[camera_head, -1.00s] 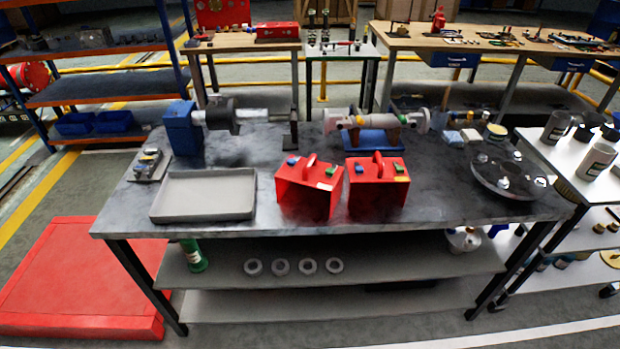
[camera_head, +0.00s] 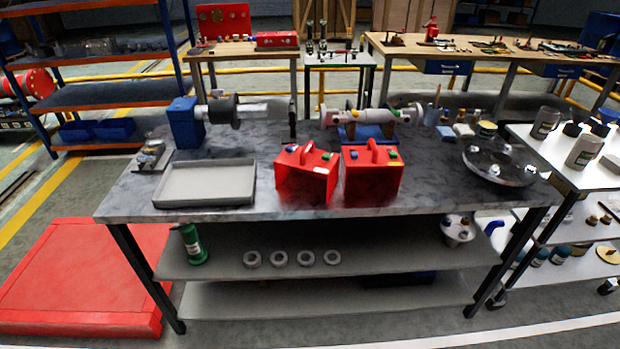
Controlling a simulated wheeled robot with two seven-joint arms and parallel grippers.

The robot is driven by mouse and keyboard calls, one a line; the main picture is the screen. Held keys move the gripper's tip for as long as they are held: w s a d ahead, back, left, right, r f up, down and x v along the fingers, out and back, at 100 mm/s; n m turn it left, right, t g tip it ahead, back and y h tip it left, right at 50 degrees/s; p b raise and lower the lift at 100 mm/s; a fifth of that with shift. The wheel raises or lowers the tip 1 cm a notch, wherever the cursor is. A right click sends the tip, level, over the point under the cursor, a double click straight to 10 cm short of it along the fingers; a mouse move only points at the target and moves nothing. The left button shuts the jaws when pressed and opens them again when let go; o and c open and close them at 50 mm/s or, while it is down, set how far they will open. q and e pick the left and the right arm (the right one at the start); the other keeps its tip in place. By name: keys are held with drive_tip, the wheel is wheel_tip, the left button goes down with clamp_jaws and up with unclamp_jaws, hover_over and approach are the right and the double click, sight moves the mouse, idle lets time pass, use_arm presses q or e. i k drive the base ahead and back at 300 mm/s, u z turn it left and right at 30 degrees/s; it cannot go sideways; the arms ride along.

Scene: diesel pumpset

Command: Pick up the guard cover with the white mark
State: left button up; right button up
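Two red box-like guard covers stand side by side near the front middle of the workbench. Each has an arched red handle on top and small coloured patches beside it. The left guard cover (camera_head: 305,180) is turned at an angle and shows a blue patch and a greenish one. The right guard cover (camera_head: 371,183) faces nearly straight forward and shows a blue patch and a yellow-green one. The patches are small, and I cannot tell which cover has a white mark. Neither of my grippers is in view.
The grey workbench (camera_head: 430,200) also holds an empty grey tray (camera_head: 205,186) at left, a round dark dish (camera_head: 499,166) at right, and shaft assemblies behind. A red platform (camera_head: 80,275) lies on the floor at left. A white trolley (camera_head: 555,158) stands at right.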

sight(307, 166)
drive_tip(key=k, duration=0.95)
drive_tip(key=z, duration=0.8)
drive_tip(key=i, duration=1.85)
drive_tip(key=u, duration=0.9)
